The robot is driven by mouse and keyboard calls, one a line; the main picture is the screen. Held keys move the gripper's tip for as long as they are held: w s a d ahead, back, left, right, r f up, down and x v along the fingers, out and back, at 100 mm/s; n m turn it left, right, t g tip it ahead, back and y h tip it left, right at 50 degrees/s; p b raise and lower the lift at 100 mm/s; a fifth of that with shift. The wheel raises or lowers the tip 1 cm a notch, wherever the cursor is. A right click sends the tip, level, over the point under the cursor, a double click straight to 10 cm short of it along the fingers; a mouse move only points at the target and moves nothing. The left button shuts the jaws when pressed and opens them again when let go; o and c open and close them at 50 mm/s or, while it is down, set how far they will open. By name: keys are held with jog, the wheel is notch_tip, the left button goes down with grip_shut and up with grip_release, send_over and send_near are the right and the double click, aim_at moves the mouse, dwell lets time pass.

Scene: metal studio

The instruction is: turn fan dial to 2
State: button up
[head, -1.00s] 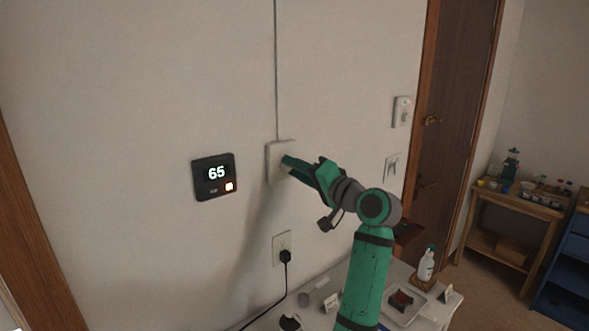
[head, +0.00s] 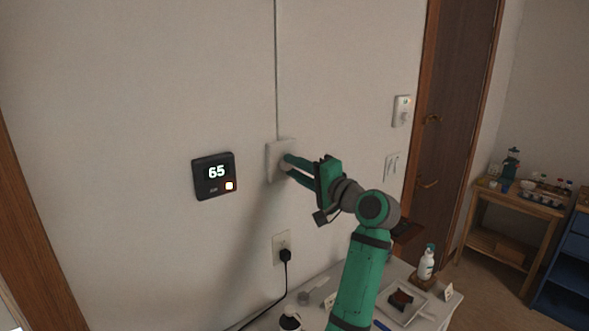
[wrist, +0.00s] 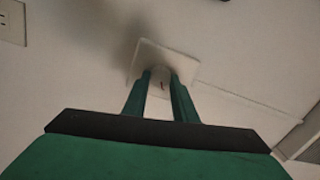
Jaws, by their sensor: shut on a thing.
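The fan dial is a pale round knob (wrist: 161,80) on a white square wall plate (head: 273,163). The plate also shows in the wrist view (wrist: 143,62). My gripper (head: 287,164) reaches the plate from the right in the head view. In the wrist view its two green fingers (wrist: 161,84) stand on either side of the knob, shut on it. A small dark mark shows on the knob's face. I cannot read any number on the dial.
A black display reading 65 (head: 214,176) is on the wall to the left. An outlet with a black plug (head: 284,252) is below. A table with a bottle (head: 427,264) and a tray (head: 404,301) stands under my arm. A wall control (head: 402,111) is near the door.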

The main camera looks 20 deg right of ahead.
jog(key=shift+d, duration=0.1)
jog(key=o, duration=1)
jog(key=shift+o, duration=0.2)
jog(key=shift+s, duration=0.1)
jog(key=v, duration=1)
jog(key=shift+s, duration=0.35)
jog(key=shift+f, duration=0.1)
